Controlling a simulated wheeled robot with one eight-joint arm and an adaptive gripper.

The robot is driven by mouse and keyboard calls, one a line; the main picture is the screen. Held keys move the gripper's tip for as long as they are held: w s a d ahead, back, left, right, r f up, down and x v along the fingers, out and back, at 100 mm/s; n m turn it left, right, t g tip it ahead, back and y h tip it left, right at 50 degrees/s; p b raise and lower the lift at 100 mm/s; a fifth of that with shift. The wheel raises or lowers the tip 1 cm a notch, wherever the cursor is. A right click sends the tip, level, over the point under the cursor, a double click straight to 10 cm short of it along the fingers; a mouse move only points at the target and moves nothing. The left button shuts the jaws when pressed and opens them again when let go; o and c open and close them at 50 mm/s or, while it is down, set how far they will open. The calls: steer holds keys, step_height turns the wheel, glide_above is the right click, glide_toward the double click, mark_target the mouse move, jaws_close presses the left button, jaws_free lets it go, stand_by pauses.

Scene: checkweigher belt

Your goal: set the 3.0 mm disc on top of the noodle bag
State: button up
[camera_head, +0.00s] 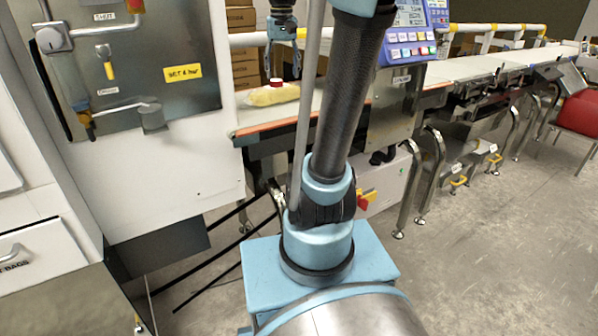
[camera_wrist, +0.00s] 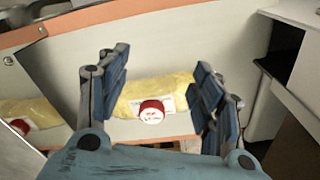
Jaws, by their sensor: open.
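The noodle bag (camera_head: 270,96) is a pale yellow pack lying on the belt in the head view; it also shows in the wrist view (camera_wrist: 168,88). The disc (camera_head: 276,82), red with a white label, sits on top of the bag, and it shows in the wrist view (camera_wrist: 151,110) toward the bag's lower edge. My gripper (camera_head: 283,65) is above the bag and disc, its fingers pointing down. It is open and empty, with one finger on each side of the bag in the wrist view. The disc's size marking is not legible.
The belt (camera_head: 250,124) has an orange front edge. A steel panel with a yellow label (camera_head: 183,73) stands left, and a blue keypad display (camera_head: 408,35) stands right. In the wrist view, a shiny panel at left mirrors the bag and disc (camera_wrist: 20,126).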

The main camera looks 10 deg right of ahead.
steer(key=s+f+n+t, duration=0.1)
steer(key=s+f, duration=2.1)
steer(key=f, duration=0.3)
steer(key=shift+s, duration=0.4)
steer(key=shift+w+f, duration=0.2)
steer(key=shift+w, duration=0.3)
